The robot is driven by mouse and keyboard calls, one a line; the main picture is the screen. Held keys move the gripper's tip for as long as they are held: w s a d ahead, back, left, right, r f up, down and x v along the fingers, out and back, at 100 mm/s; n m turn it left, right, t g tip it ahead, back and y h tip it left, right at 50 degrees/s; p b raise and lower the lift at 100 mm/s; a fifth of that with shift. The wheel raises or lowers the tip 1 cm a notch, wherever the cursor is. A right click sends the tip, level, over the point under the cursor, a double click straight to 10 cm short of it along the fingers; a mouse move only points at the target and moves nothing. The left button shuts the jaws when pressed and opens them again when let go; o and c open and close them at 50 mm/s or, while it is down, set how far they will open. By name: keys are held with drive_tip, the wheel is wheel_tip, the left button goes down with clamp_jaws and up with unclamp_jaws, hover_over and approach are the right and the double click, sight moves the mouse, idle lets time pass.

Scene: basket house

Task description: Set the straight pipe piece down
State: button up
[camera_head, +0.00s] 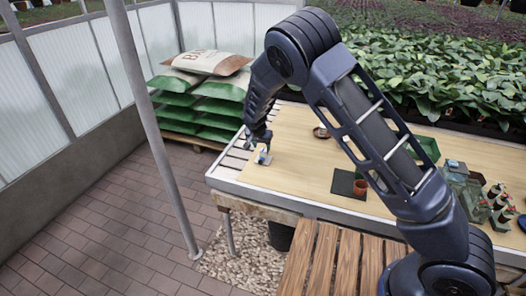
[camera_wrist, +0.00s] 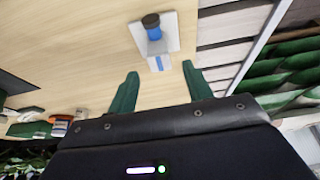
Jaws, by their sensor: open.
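A short blue cylinder with a dark end (camera_wrist: 153,27), which looks like the straight pipe piece, stands on a pale grey plate (camera_wrist: 172,38) with a blue and white patch at its near edge. In the head view the small pale and blue plate (camera_head: 263,158) sits near the left end of the wooden tabletop. My gripper (camera_wrist: 162,88) is open. Its two dark green fingers are apart, with bare tabletop between them, and the cylinder is beyond the fingertips. In the head view my gripper (camera_head: 260,138) is just above the plate.
The tabletop (camera_head: 295,165) is clear around the plate. A dark mat (camera_head: 343,182) with a terracotta pot (camera_head: 360,187), a small round dish (camera_head: 321,132), a green tray (camera_head: 427,147) and several bottles (camera_head: 499,205) are to the right. Stacked sacks (camera_head: 210,87) stand behind the left end.

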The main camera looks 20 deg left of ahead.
drive_tip(key=shift+v, duration=2.3)
drive_tip(key=shift+d, duration=0.1)
drive_tip(key=w+d+r+m+g, duration=0.1)
drive_tip(key=w+d+r, duration=0.2)
drive_tip(key=d+r, duration=0.5)
drive_tip(key=w+d+r, duration=0.3)
drive_tip(key=d+r, duration=0.2)
drive_tip(key=d, duration=0.5)
drive_tip(key=s+d+r+y, duration=0.1)
drive_tip(key=d+r, duration=0.5)
drive_tip(key=d, duration=0.3)
drive_tip(key=s+d+r, duration=0.2)
drive_tip(key=d+r, duration=0.3)
drive_tip(key=d, duration=0.4)
drive_tip(key=s+d+r, duration=0.4)
drive_tip(key=d, duration=0.3)
drive_tip(key=s+d+r, duration=0.3)
drive_tip(key=s+d, duration=0.2)
drive_tip(key=d, duration=0.3)
drive_tip(key=s+d, duration=0.5)
drive_tip(key=s, duration=0.3)
drive_tip(key=s+d+n+t+h, duration=0.1)
drive_tip(key=s+d, duration=0.4)
drive_tip(key=s, duration=0.3)
drive_tip(key=shift+r, duration=0.5)
drive_tip(key=shift+s, duration=0.1)
